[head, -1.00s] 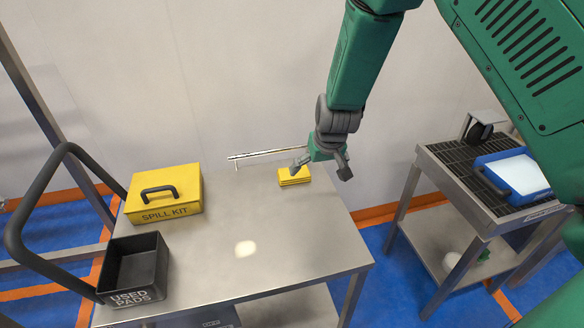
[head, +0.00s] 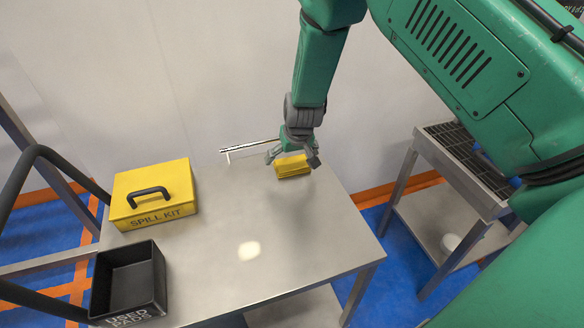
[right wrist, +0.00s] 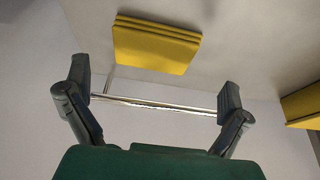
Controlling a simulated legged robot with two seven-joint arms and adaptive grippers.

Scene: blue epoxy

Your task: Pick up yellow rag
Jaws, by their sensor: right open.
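The yellow rag (head: 293,167) is a folded, layered stack lying on the steel table (head: 215,250) near its back right edge. In the right wrist view the yellow rag (right wrist: 155,45) lies beyond the fingertips, roughly centred between them. My right gripper (head: 293,158) is open and empty, just behind and above the rag in the head view, its fingers spread to either side. In the right wrist view my right gripper (right wrist: 158,88) shows its two fingers wide apart with nothing between them touching. My left gripper is not in view.
A yellow spill kit box (head: 152,190) and a black used pads bin (head: 128,282) stand on the table's left. A second, grated stand (head: 465,165) is at right. The table's middle is clear.

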